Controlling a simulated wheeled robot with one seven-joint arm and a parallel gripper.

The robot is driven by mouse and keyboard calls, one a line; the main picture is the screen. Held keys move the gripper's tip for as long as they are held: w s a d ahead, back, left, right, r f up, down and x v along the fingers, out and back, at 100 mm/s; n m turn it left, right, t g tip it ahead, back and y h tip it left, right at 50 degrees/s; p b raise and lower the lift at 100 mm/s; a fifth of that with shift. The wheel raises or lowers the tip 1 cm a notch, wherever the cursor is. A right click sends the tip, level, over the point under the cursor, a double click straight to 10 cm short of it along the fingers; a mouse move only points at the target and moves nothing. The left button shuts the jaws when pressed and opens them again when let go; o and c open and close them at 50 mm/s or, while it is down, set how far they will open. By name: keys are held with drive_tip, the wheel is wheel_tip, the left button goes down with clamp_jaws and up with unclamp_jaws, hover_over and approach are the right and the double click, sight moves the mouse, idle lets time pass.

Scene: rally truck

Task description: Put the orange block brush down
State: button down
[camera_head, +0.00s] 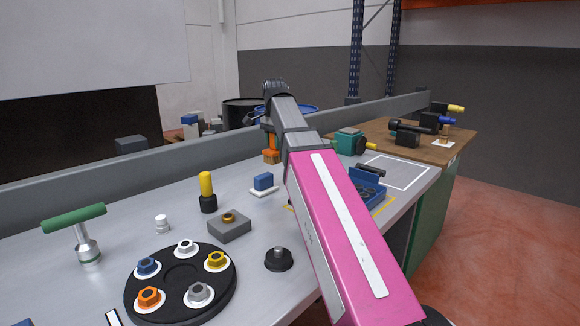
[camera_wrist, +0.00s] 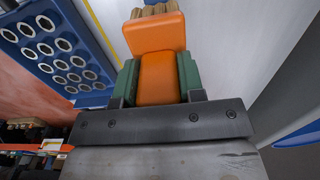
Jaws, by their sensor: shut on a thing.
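The orange block brush (camera_wrist: 158,35) shows in the wrist view, with tan bristles at its far end. My gripper (camera_wrist: 158,78) is shut on it, with a green pad against each side of its orange body. In the head view the brush (camera_head: 271,156) is a small orange shape below my gripper (camera_head: 268,128), near the low grey wall at the back of the bench. My pink and grey arm hides part of that area. I cannot tell whether the brush touches the bench.
The grey bench (camera_head: 130,210) holds a black round tray (camera_head: 182,272) of coloured nuts, a green-handled tool (camera_head: 75,220), a yellow-handled tool (camera_head: 207,190) and a blue block (camera_head: 263,182). A blue holed rack (camera_wrist: 60,50) shows in the wrist view. A wooden table (camera_head: 440,150) stands at right.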

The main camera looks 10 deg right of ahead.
drive_tip(key=shift+w+d+f, duration=1.05)
drive_tip(key=shift+d+f, duration=0.1)
drive_tip(key=shift+f, duration=0.45)
drive_tip(key=shift+w+d+f, duration=1.05)
drive_tip(key=shift+d+f, duration=0.1)
drive_tip(key=shift+f, duration=0.4)
drive_tip(key=shift+w+d+f, duration=1.05)
drive_tip(key=shift+d+f, duration=0.1)
drive_tip(key=shift+f, duration=0.45)
drive_tip(key=shift+f, duration=0.1)
drive_tip(key=c, duration=0.7)
unclamp_jaws()
drive_tip(key=shift+c, duration=0.2)
wheel_tip(320, 180, up, 12)
